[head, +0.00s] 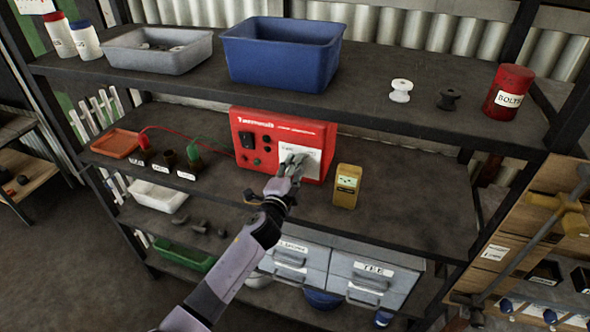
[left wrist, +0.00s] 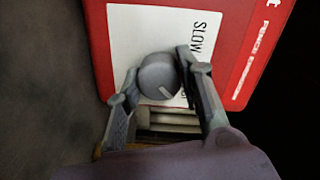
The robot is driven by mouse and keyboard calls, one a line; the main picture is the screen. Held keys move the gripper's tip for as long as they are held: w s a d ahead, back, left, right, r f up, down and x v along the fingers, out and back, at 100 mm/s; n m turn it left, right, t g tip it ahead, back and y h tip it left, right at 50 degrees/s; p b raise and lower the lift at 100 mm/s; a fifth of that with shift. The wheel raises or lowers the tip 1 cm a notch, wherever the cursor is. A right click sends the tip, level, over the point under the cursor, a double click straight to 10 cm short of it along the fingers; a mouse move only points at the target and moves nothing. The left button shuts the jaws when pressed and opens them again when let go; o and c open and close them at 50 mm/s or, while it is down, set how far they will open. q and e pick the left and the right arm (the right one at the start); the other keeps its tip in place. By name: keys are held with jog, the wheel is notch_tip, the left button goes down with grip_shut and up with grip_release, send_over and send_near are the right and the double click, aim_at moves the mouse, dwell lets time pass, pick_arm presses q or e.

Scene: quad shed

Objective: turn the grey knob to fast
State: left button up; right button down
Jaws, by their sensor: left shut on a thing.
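The red box (head: 302,132) stands on the middle shelf in the head view, with a white panel (head: 313,162) on its front. My left gripper (head: 292,165) reaches up to this panel and hides the knob there. In the left wrist view the round grey knob (left wrist: 157,80) sits on the white panel (left wrist: 132,38), between the fingers of my left gripper (left wrist: 157,68), which is shut on it. The knob's pale pointer line points to the lower right in that view. The word SLOW (left wrist: 198,38) shows sideways to the right of the knob. I cannot see a FAST mark. My right gripper is not in view.
A yellow meter (head: 346,186) stands right of the red box. The upper shelf, with a blue bin (head: 280,52), overhangs. The middle shelf's right part is clear.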

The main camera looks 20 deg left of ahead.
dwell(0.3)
pick_arm(q)
jog(key=o, duration=1.2)
jog(key=shift+c, duration=0.2)
jog(key=s, duration=1.2)
jog(key=shift+a+r, duration=0.15)
jog(key=shift+a, duration=0.05)
